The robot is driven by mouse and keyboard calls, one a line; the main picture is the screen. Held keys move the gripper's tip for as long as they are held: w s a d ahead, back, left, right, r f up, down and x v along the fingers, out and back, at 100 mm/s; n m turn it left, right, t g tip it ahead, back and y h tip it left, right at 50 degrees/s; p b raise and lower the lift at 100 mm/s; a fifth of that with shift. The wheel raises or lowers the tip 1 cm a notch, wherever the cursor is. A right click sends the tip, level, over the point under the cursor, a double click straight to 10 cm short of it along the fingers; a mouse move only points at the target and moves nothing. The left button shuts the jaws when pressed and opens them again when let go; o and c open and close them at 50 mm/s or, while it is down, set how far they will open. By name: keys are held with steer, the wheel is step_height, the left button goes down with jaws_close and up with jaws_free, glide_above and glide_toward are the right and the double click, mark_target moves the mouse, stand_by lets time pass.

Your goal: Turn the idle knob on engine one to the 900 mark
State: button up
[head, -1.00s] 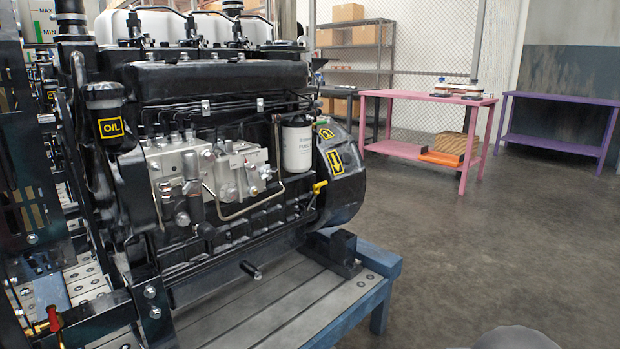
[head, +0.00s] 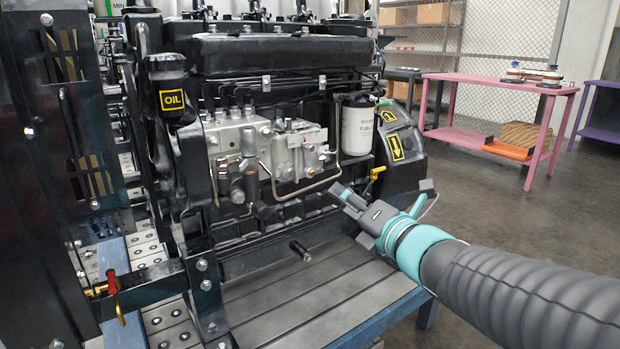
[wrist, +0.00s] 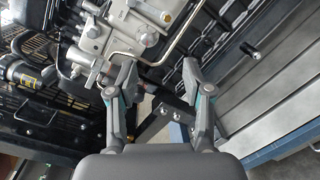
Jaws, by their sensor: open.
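A black diesel engine (head: 285,53) with an OIL filler cap (head: 172,99) fills the middle of the head view. A silvery injection pump (head: 240,140) with pipes is on its near side; it also shows at the top of the wrist view (wrist: 115,30). My gripper (head: 343,198) is in front of the engine's lower side, below and right of the pump. In the wrist view its two fingers (wrist: 156,72) are apart, with nothing held between them.
A white fuel filter (head: 357,128) and a yellow-handled lever (head: 377,173) are close to my gripper. A black rod (head: 300,250) sticks out low over the grey slatted stand (head: 330,290). A red-handled valve (head: 113,290) is lower left. Open floor (head: 470,215) lies to the right.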

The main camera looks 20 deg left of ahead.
mark_target(291, 175)
steer(key=w+a, duration=0.2)
steer(key=a, duration=0.2)
steer(key=w+a+n+y+p, duration=0.1)
steer(key=w+a, duration=0.2)
steer(key=a, duration=0.1)
steer(key=w+a+n, duration=0.1)
steer(key=w+a, duration=0.2)
steer(key=a, duration=0.1)
steer(key=shift+a+r+g, duration=0.1)
steer(key=shift+a+g, duration=0.2)
steer(key=shift+g, duration=0.1)
jaws_close()
